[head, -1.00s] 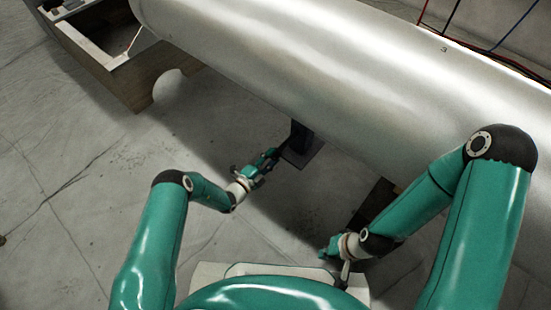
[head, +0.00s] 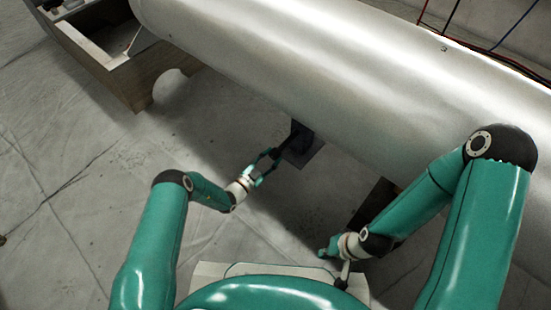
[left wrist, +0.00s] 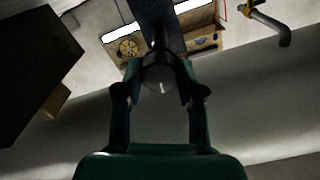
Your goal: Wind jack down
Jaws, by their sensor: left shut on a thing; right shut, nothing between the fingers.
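The dark jack (head: 300,138) stands on a flat dark base plate under the large silver cylinder (head: 330,75). My left gripper (head: 274,158) is at the near left side of the jack. In the left wrist view my left gripper (left wrist: 158,72) has its two fingers on either side of a dark round part of the jack (left wrist: 160,82), shut on it. A dark post runs up behind that part in this view. My right gripper (head: 325,252) is shut and empty, low near my base, away from the jack.
A wooden, open-topped cradle (head: 120,80) stands at upper left. Cables (head: 470,38) lie behind the cylinder. Sheeted floor (head: 90,190) at left is clear.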

